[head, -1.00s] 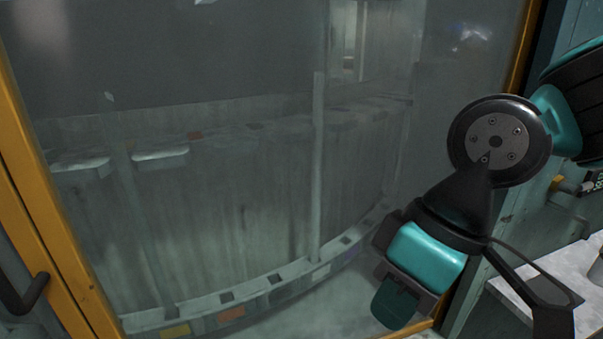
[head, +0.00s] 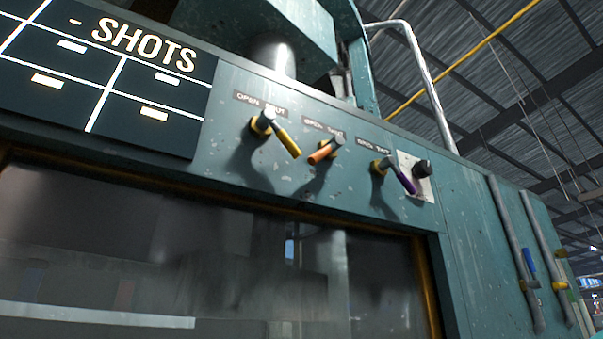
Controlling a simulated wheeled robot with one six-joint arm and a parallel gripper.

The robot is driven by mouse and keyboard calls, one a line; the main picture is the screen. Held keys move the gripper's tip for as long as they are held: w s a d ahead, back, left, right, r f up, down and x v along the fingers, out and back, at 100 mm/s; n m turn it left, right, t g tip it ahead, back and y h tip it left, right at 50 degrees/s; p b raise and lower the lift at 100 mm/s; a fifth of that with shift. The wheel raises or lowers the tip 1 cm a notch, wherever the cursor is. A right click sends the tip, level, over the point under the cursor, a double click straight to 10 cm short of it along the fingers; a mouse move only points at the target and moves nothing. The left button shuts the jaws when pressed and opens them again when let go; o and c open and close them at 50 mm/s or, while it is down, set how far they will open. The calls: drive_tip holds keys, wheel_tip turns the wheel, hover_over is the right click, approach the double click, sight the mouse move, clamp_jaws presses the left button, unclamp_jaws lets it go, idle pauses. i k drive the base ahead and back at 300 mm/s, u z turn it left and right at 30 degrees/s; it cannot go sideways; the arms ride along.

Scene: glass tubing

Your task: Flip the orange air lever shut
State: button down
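The orange lever (head: 321,153) is the middle one of three small levers on the teal machine panel above the window. Its handle points down and to the left from its pivot. A two-word label (head: 323,128) sits above it, too blurred to read surely. The yellow lever (head: 288,143) on its left and the purple lever (head: 405,180) on its right both point down and to the right. The label over the yellow lever reads OPEN on the left and, partly covered, what looks like SHUT on the right. My gripper is not in view.
A dark round knob (head: 422,167) on a pale plate is right of the purple lever. A SHOTS board (head: 140,75) is at upper left. The window (head: 200,250) lies below the panel. Grey vertical pipes (head: 516,255) with blue and yellow handles run down the right side.

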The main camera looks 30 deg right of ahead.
sight(335, 142)
drive_tip(key=u, duration=0.9)
drive_tip(key=k, duration=0.45)
drive_tip(key=z, duration=0.9)
